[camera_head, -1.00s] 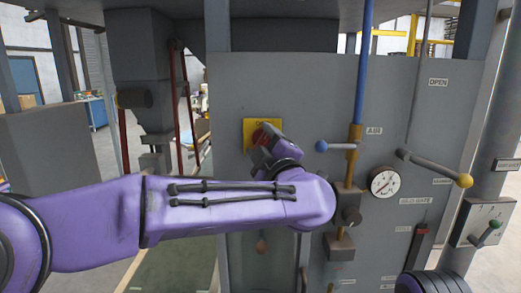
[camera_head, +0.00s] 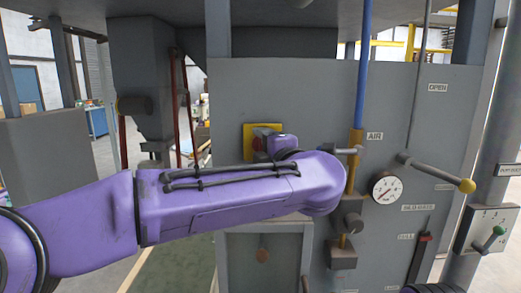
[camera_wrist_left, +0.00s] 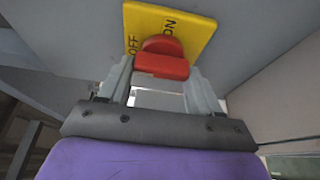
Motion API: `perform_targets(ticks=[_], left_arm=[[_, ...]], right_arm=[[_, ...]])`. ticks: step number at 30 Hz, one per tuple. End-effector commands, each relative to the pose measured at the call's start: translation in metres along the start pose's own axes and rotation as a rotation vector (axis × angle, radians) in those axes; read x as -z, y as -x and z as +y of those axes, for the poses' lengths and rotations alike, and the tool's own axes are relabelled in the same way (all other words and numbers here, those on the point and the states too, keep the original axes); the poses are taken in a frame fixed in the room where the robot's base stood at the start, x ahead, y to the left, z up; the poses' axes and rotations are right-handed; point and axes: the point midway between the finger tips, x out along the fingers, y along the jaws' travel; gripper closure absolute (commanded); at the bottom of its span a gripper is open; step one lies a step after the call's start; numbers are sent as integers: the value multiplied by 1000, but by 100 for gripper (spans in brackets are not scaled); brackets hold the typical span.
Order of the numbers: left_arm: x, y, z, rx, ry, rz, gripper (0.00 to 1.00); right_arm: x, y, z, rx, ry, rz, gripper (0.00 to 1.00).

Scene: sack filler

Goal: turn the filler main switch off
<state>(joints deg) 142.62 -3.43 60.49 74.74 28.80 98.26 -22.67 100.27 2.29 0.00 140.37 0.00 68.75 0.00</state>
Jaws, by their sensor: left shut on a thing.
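The main switch is a red knob (camera_wrist_left: 162,60) on a yellow plate (camera_wrist_left: 196,22) marked OFF and ON in the left wrist view. In the head view the yellow plate (camera_head: 249,130) shows on the grey panel, with the knob mostly hidden behind my wrist. My left gripper (camera_wrist_left: 160,85) is shut on the red knob, with one finger on each side of it. In the head view the left gripper (camera_head: 264,142) is at the plate, largely covered by my purple forearm. The knob's exact angle is hard to tell. My right gripper is not in view.
Right of my arm are a blue pipe (camera_head: 362,85) with AIR label, a round gauge (camera_head: 385,187), a lever with yellow ball (camera_head: 467,186) and a green-knobbed selector (camera_head: 498,231). My left wrist is close to the air valve handle (camera_head: 346,150).

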Motion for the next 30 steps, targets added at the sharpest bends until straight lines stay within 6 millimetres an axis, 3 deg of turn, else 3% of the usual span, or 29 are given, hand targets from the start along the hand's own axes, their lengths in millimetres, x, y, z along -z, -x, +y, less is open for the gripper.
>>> perform_targets(ticks=[11,12,14,23,26,30], left_arm=[[1,-1,7,-10,11,-2,67],[1,-1,7,-10,11,-1,30],[1,-1,6,-9,11,-1,11],[1,1,3,-4,7,0,11],[0,13,0,-5,7,-3,11],[-2,45,-2,-8,6,-3,11]], right_arm=[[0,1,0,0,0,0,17],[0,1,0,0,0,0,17],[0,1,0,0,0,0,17],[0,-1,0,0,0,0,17],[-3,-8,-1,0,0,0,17],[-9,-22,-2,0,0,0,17]])
